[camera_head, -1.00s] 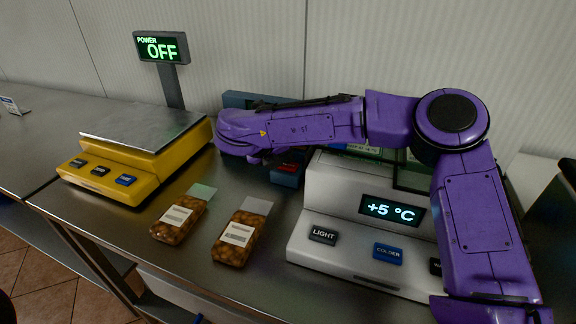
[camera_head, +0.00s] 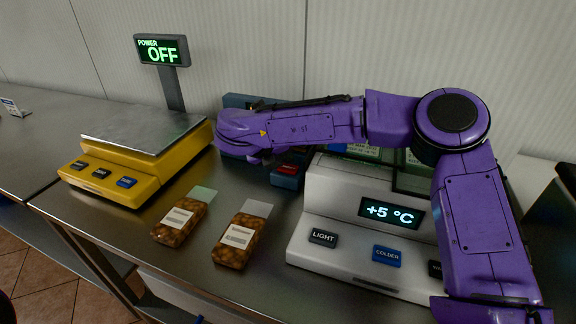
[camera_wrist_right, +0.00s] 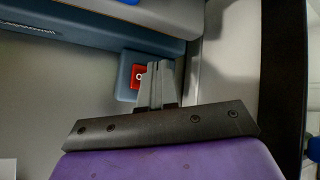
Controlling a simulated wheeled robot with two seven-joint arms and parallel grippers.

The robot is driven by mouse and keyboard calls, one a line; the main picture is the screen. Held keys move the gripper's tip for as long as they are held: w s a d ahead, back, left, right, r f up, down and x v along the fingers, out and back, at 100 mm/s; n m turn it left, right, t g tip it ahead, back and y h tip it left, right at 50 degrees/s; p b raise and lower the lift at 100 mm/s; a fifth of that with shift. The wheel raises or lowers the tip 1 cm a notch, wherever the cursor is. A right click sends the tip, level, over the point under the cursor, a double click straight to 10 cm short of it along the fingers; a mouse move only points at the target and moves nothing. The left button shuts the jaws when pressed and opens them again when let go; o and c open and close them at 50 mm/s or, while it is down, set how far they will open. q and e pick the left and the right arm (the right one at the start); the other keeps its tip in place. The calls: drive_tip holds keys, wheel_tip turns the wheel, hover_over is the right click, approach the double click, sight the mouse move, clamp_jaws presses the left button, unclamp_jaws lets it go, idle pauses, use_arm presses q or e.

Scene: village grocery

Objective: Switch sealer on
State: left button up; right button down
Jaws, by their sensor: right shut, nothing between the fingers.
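The sealer (camera_head: 238,101) is a blue-grey device by the back wall, mostly hidden behind my right forearm in the head view. Its red button (camera_head: 288,170) shows just below the forearm, at the sealer's front right. In the right wrist view the red button (camera_wrist_right: 137,76) has a white mark. My right gripper (camera_wrist_right: 158,68) is shut and empty, with its fingertips just right of the red button. I cannot tell whether they touch its block. In the head view my right wrist hides the fingers. My left gripper is not in view.
A yellow scale (camera_head: 150,182) stands at the left, with a display (camera_head: 162,50) reading POWER OFF behind it. Two brown packets (camera_head: 180,220) (camera_head: 236,243) lie in front. A white device (camera_head: 330,215) reading +5 °C stands close on the right, under my arm.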

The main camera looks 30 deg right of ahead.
sight(285, 169)
drive_tip(key=shift+r, duration=0.1)
wheel_tip(285, 169, up, 6)
drive_tip(key=p, duration=0.4)
